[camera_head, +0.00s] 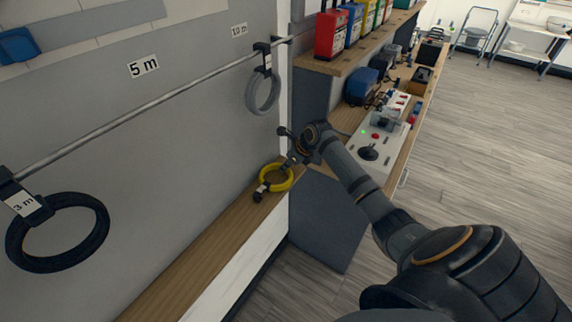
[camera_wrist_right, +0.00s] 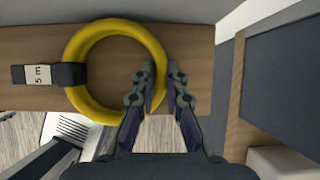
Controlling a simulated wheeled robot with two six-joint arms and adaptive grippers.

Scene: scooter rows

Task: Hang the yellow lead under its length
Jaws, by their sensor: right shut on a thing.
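The yellow lead (camera_head: 283,188) is a coiled ring at the wooden ledge below the grey wall panel; I cannot tell whether it rests on the wood or is just above. In the right wrist view the yellow lead (camera_wrist_right: 115,26) carries a dark clip with a white "5 m" tag (camera_wrist_right: 38,75) on its left side. My right gripper (camera_head: 291,163) is shut on the ring's right side, its two fingers (camera_wrist_right: 160,68) astride the coil. A "5 m" sign (camera_head: 143,66) is on the panel above a bare stretch of the metal rail (camera_head: 150,109). My left gripper is out of view.
A black lead (camera_head: 100,215) tagged "3 m" hangs on the rail at left. A grey lead (camera_head: 250,95) hangs near the "10 m" sign (camera_head: 239,30). To the right, a bench holds a control box (camera_head: 370,150) and colored bins (camera_head: 330,35). The wooden ledge (camera_head: 200,255) is clear at the front.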

